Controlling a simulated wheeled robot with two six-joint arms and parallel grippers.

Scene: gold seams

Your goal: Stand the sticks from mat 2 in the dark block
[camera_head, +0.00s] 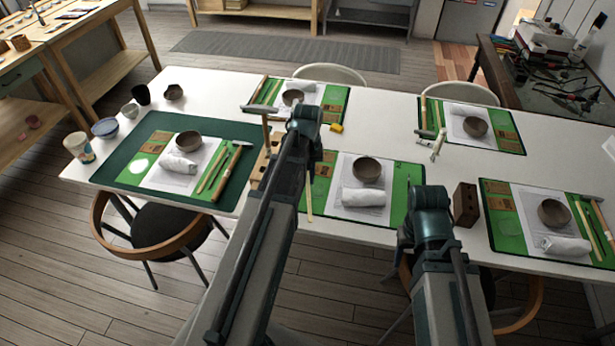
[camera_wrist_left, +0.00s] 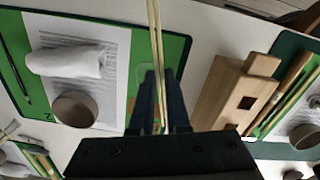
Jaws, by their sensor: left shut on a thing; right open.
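Mat 2 is the green front middle mat (camera_head: 318,215) with a paper sheet; it also shows in the left wrist view (camera_wrist_left: 175,52). My left gripper (camera_wrist_left: 162,100) is shut on two thin pale sticks (camera_wrist_left: 156,35), which lie side by side between its fingers. A pale stick end (camera_head: 309,205) shows below my left arm in the head view. The dark block (camera_head: 466,205) stands on the table between mat 2 and the front right mat. My right gripper (camera_head: 430,205) is near the right edge of mat 2, left of the dark block; its fingertips are hidden behind its wrist. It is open.
A bowl (camera_head: 368,169) and a rolled white towel (camera_head: 362,197) lie on mat 2. Other green mats hold bowls, towels and tools. The white table is bare just around the dark block.

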